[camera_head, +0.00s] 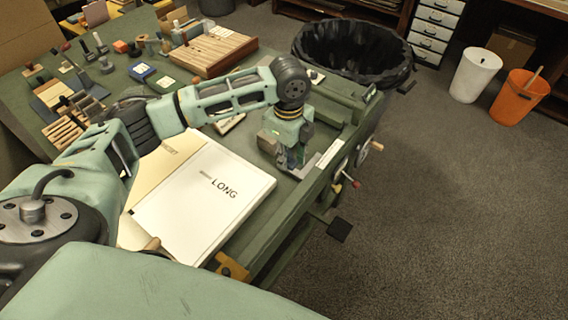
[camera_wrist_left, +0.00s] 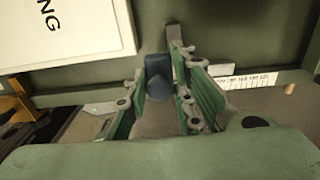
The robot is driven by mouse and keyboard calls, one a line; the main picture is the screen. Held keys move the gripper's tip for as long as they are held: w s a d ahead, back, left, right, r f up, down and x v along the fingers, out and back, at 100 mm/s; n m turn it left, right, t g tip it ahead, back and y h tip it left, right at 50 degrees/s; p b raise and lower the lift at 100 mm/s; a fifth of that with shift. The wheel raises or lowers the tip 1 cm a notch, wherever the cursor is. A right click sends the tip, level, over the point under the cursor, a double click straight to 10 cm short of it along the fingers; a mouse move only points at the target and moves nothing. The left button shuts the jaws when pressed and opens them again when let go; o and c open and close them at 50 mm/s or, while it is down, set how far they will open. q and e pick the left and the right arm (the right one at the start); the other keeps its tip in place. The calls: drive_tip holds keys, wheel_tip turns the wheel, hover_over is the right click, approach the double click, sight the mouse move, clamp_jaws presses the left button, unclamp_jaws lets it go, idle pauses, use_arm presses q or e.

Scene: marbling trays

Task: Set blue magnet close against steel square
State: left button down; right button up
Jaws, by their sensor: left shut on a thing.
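My left gripper (camera_head: 291,164) is low over the right edge of the green bench, and it also shows in the left wrist view (camera_wrist_left: 161,72). Its fingers are shut on the blue magnet (camera_wrist_left: 157,76), a small dark blue block between the fingertips. A grey metal strip (camera_wrist_left: 174,33), seemingly part of the steel square, sticks out just beyond the right fingertip. The fingers hide much of this spot, so I cannot tell whether the magnet touches the square or the bench. My right gripper is not in view.
A white-scaled ruler (camera_head: 330,153) lies near the bench edge. A black-lined bin (camera_head: 352,55) stands behind. Wooden blocks and small tools fill the far left of the bench.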

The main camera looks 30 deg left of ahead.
use_arm(q)
drive_tip(key=shift+s+a+f, duration=0.2)
drive_tip(key=shift+a+f, duration=0.2)
drive_tip(key=shift+f, duration=0.05)
drive_tip(key=shift+f+p, duration=0.3)
drive_tip(key=shift+f, duration=1.55)
drive_tip(key=shift+f, duration=0.25)
drive_tip(key=shift+f, duration=0.35)
drive_tip(key=c, duration=1.5)
unclamp_jaws()
wheel_tip(320, 180, up, 13)
drive_tip(key=shift+r+b, duration=0.15)
drive_tip(key=shift+b, duration=0.45)
